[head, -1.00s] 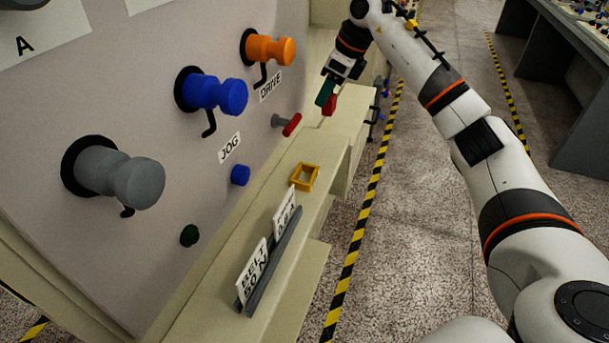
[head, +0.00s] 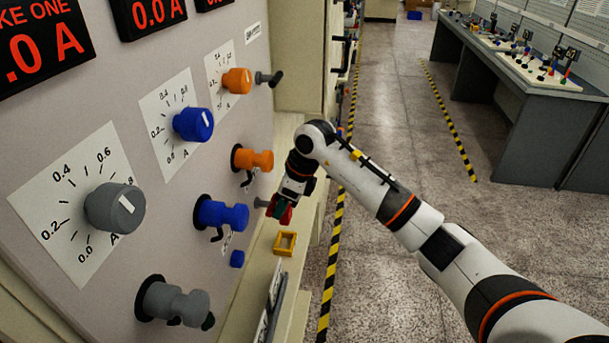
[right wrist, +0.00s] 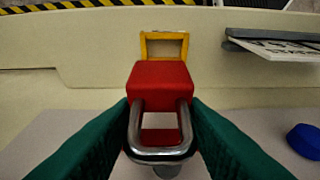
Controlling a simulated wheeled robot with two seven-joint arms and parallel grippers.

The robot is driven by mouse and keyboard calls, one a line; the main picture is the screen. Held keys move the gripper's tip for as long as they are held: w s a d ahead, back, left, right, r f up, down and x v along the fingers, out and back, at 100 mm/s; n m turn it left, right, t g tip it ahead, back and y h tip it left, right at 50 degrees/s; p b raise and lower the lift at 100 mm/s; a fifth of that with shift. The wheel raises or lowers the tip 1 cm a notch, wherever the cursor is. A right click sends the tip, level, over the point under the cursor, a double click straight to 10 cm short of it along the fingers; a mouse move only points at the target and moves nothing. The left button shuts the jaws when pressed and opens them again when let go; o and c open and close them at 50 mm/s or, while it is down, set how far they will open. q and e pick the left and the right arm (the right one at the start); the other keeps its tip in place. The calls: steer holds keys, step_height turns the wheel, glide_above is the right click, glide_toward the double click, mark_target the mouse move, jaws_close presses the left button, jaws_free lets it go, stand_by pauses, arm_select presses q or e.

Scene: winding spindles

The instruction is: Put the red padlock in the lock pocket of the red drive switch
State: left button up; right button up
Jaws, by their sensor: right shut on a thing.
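My right gripper (head: 284,208) is shut on the red padlock (right wrist: 160,84), near the panel above the ledge. In the right wrist view, the green fingers press the padlock from both sides; its metal shackle points toward the camera. In the head view the padlock shows only as a small red patch (head: 287,215). A short grey shaft (head: 262,203) stands out of the panel right beside the gripper. Its red handle is hidden now, so I cannot tell whether the padlock touches the switch or its pocket. A grey part shows below the shackle in the wrist view. My left gripper is not in view.
A yellow square frame (head: 284,252) sits on the ledge below the gripper. The panel carries orange (head: 258,160), blue (head: 222,214) and grey (head: 172,302) switches with dark hooks. Dial knobs are above them. A sign holder (head: 270,305) stands nearer on the ledge.

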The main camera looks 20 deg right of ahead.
mark_target(281, 222)
steer(key=shift+s+a, duration=0.2)
steer(key=shift+a, duration=0.1)
steer(key=f+b, duration=0.1)
steer(key=f, duration=0.1)
steer(key=f+b, duration=0.1)
steer(key=f, duration=0.1)
steer(key=shift+w+a+f+b, duration=0.1)
steer(key=shift+a+f+b, duration=0.1)
steer(key=shift+f+b, duration=0.15)
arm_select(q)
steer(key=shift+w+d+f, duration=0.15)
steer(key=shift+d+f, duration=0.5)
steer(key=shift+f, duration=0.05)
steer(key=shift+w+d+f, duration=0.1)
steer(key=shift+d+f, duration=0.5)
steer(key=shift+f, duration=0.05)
arm_select(e)
steer(key=shift+d+f, duration=0.25)
steer(key=shift+f, duration=0.3)
arm_select(q)
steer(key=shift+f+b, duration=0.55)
steer(key=shift+b, duration=0.2)
